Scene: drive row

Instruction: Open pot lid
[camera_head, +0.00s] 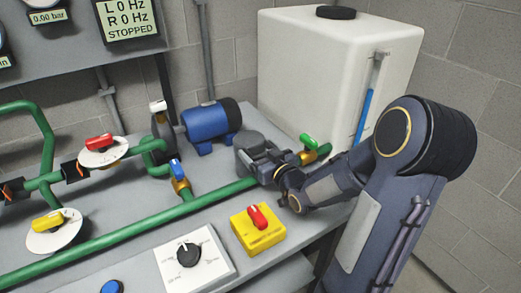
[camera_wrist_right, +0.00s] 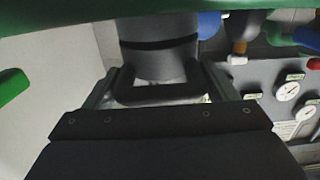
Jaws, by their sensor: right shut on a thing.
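The pot (camera_head: 248,142) is a dark grey cylinder on the green pipe, to the right of the blue motor. In the right wrist view the pot (camera_wrist_right: 160,25) is a grey cylinder with a black seam around it. Below the seam in that view is the lid (camera_wrist_right: 160,64), with a dark U-shaped handle (camera_wrist_right: 160,94). My right gripper (camera_head: 264,165) is at the pot and partly covers it. In the right wrist view my right gripper (camera_wrist_right: 163,100) is shut on the lid, around its handle. The lid looks close against the pot. My left gripper is not in view.
A blue motor pump (camera_head: 208,122) stands left of the pot and a large white tank (camera_head: 310,70) behind it. A green-handled valve (camera_head: 308,141) is close by on the right. A yellow switch box (camera_head: 257,230) and a white dial panel (camera_head: 190,262) are in front.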

